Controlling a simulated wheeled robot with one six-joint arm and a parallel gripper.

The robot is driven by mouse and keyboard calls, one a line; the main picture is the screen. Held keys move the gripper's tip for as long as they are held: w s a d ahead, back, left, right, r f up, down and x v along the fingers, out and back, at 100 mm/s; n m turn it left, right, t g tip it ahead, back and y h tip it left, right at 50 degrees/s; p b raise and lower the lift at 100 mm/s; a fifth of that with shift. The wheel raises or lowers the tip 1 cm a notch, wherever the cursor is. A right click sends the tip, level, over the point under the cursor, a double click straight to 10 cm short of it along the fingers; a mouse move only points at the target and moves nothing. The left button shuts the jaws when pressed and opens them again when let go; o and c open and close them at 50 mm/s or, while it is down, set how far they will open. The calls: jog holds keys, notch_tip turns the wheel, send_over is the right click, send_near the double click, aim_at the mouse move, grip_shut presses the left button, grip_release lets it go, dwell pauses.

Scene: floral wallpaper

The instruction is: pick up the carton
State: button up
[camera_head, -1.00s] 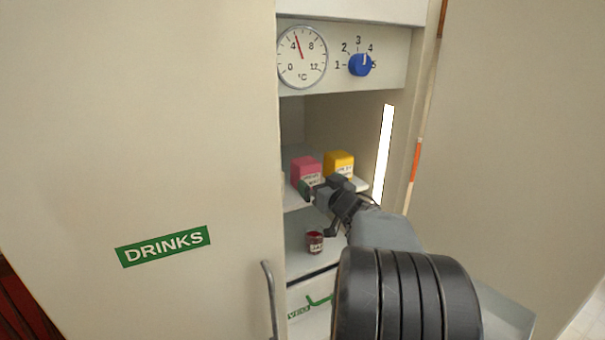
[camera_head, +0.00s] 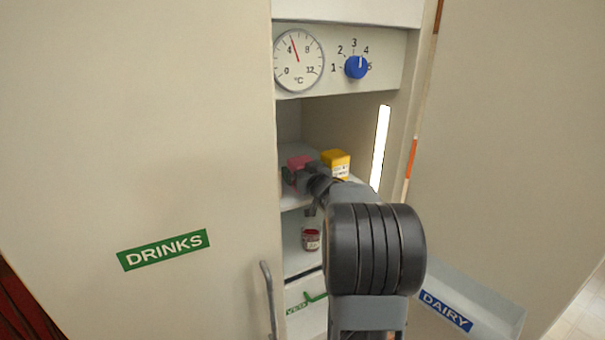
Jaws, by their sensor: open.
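A pink carton (camera_head: 299,161) stands on the upper shelf inside the open fridge, partly hidden by my gripper. A yellow carton (camera_head: 336,160) stands just to its right on the same shelf, its lower part hidden by my arm. My gripper (camera_head: 302,175) is open in front of the pink carton and overlaps its lower part in the picture. One finger shows near the carton's left edge. I cannot tell whether the fingers touch it or reach around its sides.
A small red jar (camera_head: 311,239) stands on the lower shelf below my gripper. The left door, with a DRINKS label (camera_head: 163,250), and the right door bin, with a DAIRY label (camera_head: 446,311), flank the opening. A dial (camera_head: 299,60) and blue knob (camera_head: 356,67) sit above.

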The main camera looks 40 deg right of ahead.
jog(key=shift+c, duration=0.3)
jog(key=c, duration=0.9)
jog(key=shift+c, duration=0.5)
jog(key=shift+r, duration=0.15)
